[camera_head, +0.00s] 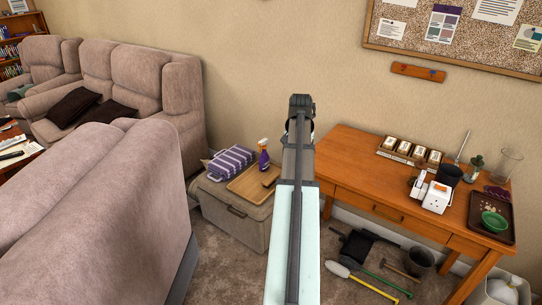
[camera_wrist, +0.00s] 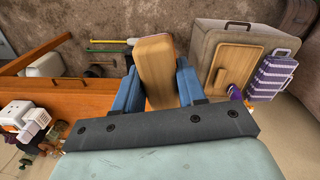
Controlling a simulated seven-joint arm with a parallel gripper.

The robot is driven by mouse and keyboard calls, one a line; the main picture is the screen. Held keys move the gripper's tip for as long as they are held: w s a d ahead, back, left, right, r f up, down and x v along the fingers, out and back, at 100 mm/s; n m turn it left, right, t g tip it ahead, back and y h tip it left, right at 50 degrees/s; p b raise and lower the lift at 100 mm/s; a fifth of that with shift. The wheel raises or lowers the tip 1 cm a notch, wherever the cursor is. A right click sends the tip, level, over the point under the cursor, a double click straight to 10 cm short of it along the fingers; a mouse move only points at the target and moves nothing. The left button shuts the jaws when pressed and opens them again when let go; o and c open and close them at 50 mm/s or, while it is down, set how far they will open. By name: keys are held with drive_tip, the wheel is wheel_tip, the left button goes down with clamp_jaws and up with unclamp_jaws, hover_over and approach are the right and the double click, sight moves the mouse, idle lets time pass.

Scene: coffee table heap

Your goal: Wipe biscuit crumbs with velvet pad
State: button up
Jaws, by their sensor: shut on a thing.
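My gripper (camera_wrist: 160,88) shows in the wrist view, its blue fingers shut on a tan, wooden-looking block (camera_wrist: 156,58). This may be the velvet pad; no velvet face is visible. The block is held in the air, apart from the furniture. In the head view my raised arm hides the gripper and block. Small pale specks show on the tray, too small to identify surely as crumbs.
A white appliance (camera_head: 437,198) and dark cup (camera_head: 449,174) stand near the tray. Tools lie on the floor.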

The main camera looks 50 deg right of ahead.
drive_tip(key=s+d+f+m, duration=0.3)
drive_tip(key=s+d, duration=0.5)
drive_tip(key=s, duration=0.5)
drive_tip(key=s+d+f+m, duration=0.25)
drive_tip(key=s+d, duration=0.55)
drive_tip(key=s, duration=0.5)
hover_over(374, 188)
drive_tip(key=s, duration=0.2)
wheel_tip(374, 188, down, 3)
drive_tip(key=shift+m, duration=0.25)
drive_tip(key=shift+w+f, duration=0.2)
drive_tip(key=shift+f, duration=3.05)
drive_tip(key=shift+d+f, duration=0.55)
drive_tip(key=shift+d, duration=0.1)
drive_tip(key=shift+c, duration=0.4)
drive_tip(key=shift+d+f, duration=0.15)
drive_tip(key=shift+d, duration=3.95)
drive_tip(key=shift+a, duration=4.65)
drive_tip(key=shift+w+a, duration=0.1)
drive_tip(key=shift+a, duration=0.1)
drive_tip(key=shift+w+d, duration=0.25)
drive_tip(key=shift+w, duration=0.5)
drive_tip(key=shift+s+d, duration=0.1)
drive_tip(key=shift+d, duration=4.95)
drive_tip(key=shift+a, duration=5.2)
wheel_tip(374, 188, up, 8)
